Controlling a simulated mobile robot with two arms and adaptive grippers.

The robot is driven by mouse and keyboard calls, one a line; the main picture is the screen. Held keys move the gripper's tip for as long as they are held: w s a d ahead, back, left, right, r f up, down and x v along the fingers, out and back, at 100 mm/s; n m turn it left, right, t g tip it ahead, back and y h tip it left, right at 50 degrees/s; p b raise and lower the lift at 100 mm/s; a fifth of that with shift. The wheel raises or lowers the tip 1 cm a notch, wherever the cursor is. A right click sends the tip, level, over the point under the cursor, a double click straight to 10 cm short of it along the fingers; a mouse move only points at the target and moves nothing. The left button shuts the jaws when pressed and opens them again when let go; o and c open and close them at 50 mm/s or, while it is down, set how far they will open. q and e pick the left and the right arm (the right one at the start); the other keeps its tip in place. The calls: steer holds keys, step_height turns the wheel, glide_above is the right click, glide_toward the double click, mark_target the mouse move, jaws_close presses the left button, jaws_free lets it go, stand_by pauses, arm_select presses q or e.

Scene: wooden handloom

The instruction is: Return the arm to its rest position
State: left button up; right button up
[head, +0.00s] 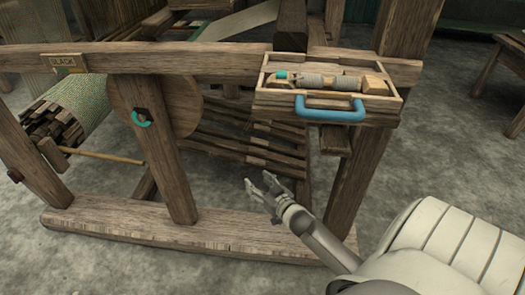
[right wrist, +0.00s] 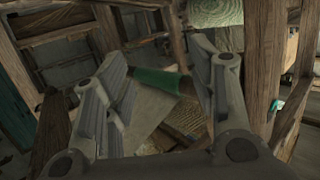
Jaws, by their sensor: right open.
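My right gripper (head: 264,188) is open and empty in the head view. It is in front of the loom, below the drawer and left of the loom's right front post. In the right wrist view its two fingers (right wrist: 160,92) stand wide apart with loom beams behind them. My right arm comes in from the lower right. The wooden handloom (head: 235,58) fills the left and middle of the head view. My left gripper is not in view.
An open drawer (head: 258,101) with a blue handle (head: 330,114) holds several small items. A cloth roll (head: 75,103) sits at the left. The loom's base beam (head: 150,232) lies low in front. Grey floor (head: 420,165) is bare at the right.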

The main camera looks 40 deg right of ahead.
stand_by(0.5)
